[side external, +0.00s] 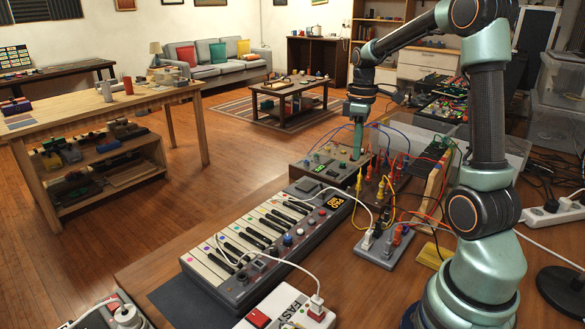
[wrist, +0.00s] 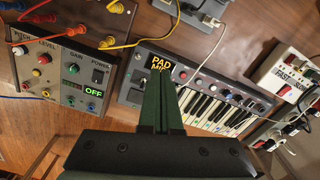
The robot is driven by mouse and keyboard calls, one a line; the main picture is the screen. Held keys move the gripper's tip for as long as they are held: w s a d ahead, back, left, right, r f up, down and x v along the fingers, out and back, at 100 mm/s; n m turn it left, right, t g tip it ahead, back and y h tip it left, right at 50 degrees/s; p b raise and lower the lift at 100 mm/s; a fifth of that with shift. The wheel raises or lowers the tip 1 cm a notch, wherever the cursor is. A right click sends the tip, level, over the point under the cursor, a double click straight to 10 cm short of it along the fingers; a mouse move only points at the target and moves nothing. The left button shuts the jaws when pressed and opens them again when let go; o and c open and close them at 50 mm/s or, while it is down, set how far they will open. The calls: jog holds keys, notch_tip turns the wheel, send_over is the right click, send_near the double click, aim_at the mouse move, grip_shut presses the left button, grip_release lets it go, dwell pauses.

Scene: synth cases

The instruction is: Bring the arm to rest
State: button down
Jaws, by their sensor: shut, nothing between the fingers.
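My gripper (side external: 357,140) points down over the far end of the workbench in the side view, its fingers together and empty. In the wrist view my gripper's green fingers (wrist: 160,88) lie side by side with nothing between them. In the side view the fingertips overlap the control module (side external: 306,160); I cannot tell whether they touch it. In the wrist view this module (wrist: 45,73) is left of the fingers, with knobs and a green "OFF" display. The keyboard (side external: 262,230) lies closer to the side camera; it also shows in the wrist view (wrist: 215,104), partly behind the fingertips.
Several coloured cables (side external: 418,135) arch beside my gripper. A grey socket block (side external: 382,246) and a white switch box (side external: 283,307) stand on the bench. A clear bin (side external: 485,148) stands behind the cables.

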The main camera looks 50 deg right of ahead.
jog(key=s+a+r+m+t, duration=0.2)
jog(key=a+t, duration=0.1)
jog(key=a, duration=0.8)
jog(key=s+a+r+m+t, duration=0.1)
jog(key=s+a+r+t, duration=0.1)
jog(key=a, duration=1)
jog(key=shift+s+r+m+t, duration=0.4)
jog(key=shift+r, duration=0.35)
